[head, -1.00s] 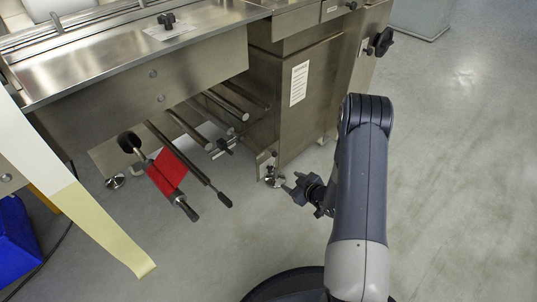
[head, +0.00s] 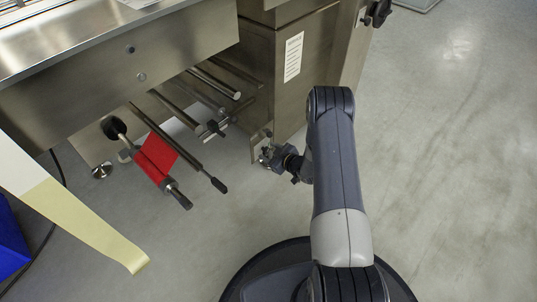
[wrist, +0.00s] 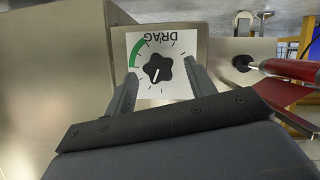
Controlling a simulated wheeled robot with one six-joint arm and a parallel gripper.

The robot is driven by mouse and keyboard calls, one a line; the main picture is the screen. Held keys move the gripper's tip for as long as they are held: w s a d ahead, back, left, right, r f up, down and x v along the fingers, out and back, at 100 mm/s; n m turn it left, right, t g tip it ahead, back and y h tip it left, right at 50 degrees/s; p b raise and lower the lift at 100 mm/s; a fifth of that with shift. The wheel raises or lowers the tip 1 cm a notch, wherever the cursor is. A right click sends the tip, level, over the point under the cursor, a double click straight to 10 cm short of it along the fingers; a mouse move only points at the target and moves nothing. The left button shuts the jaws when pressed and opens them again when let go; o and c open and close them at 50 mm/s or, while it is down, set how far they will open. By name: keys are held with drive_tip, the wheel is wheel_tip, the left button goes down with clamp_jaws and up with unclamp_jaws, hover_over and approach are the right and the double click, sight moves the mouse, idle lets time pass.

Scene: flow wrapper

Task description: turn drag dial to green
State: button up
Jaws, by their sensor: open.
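The drag dial (wrist: 158,68) is a black star-shaped knob on a white plate (wrist: 146,87) marked DRAG, seen upside down in the wrist view. A green arc (wrist: 139,52) lies on the plate to the upper left of the knob. The knob's white pointer line points down and slightly left, away from the green arc. My gripper (wrist: 158,80) is open, its fingers on either side of the knob in the picture; I cannot tell how far short of it they are. In the head view my gripper (head: 268,157) is at the lower machine panel and hides the dial.
A red film roll (head: 157,158) on a bar and several steel rollers (head: 215,82) stick out left of my gripper. The steel machine cabinet (head: 290,95) stands behind it. A cream paper strip (head: 85,220) hangs at left. The floor (head: 440,170) at right is clear.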

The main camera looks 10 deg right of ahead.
drive_tip(key=shift+w+a+f, duration=0.15)
drive_tip(key=shift+w+a, duration=0.1)
drive_tip(key=shift+w, duration=0.15)
drive_tip(key=c, duration=1)
drive_tip(key=shift+o, duration=0.2)
